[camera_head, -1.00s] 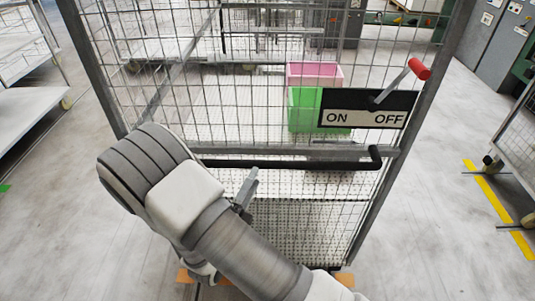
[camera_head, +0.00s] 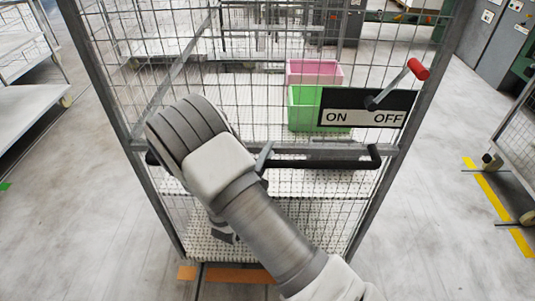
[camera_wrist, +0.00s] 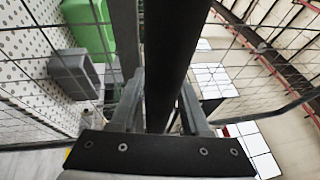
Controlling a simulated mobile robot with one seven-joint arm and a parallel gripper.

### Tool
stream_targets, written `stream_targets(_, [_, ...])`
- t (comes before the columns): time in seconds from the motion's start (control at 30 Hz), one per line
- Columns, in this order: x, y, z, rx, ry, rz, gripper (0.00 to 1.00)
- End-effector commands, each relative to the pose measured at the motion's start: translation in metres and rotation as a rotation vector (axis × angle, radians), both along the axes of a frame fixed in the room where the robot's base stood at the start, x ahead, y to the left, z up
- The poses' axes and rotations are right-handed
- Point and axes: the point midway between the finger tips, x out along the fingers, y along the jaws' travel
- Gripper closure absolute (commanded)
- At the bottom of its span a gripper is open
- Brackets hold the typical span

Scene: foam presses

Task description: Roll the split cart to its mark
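The wire-mesh cart (camera_head: 405,150) stands upright directly in front of me. Its black push handle (camera_head: 325,163) runs across the near side. A brake lever with a red grip (camera_head: 418,69) leans up and right, toward OFF, on the ON/OFF plate (camera_head: 352,118). My gripper (camera_head: 264,158) is at the handle, left of its middle; my wrist hides part of the bar. In the wrist view my gripper (camera_wrist: 164,85) has one finger on each side of the black bar (camera_wrist: 166,50), with a narrow gap showing. Which floor marking is the cart's mark, I cannot tell.
Green (camera_head: 305,97) and pink (camera_head: 314,71) crates show through the mesh. An orange strip (camera_head: 240,275) lies low by the cart's base. A yellow floor line (camera_head: 498,198) and another cart (camera_head: 515,140) are at right; white shelving (camera_head: 30,105) is at left. Floor beside the cart is clear.

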Motion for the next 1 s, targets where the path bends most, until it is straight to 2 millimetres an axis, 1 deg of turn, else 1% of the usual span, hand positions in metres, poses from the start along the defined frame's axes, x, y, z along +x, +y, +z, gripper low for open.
stream_targets(0.03, [-0.0001,0.0002,0.0,0.0,0.0,0.0,0.65])
stream_targets(0.17, [-0.0002,0.0002,0.0,0.0,0.0,0.0,0.89])
stream_targets(0.2, [-0.0002,0.0002,0.0,0.0,0.0,0.0,0.96])
stream_targets(0.23, [-0.0002,0.0002,0.0001,0.0,0.0,0.0,1.0])
stream_targets(1.0, [-0.0004,0.0004,0.0002,0.0,-0.001,0.0,1.0])
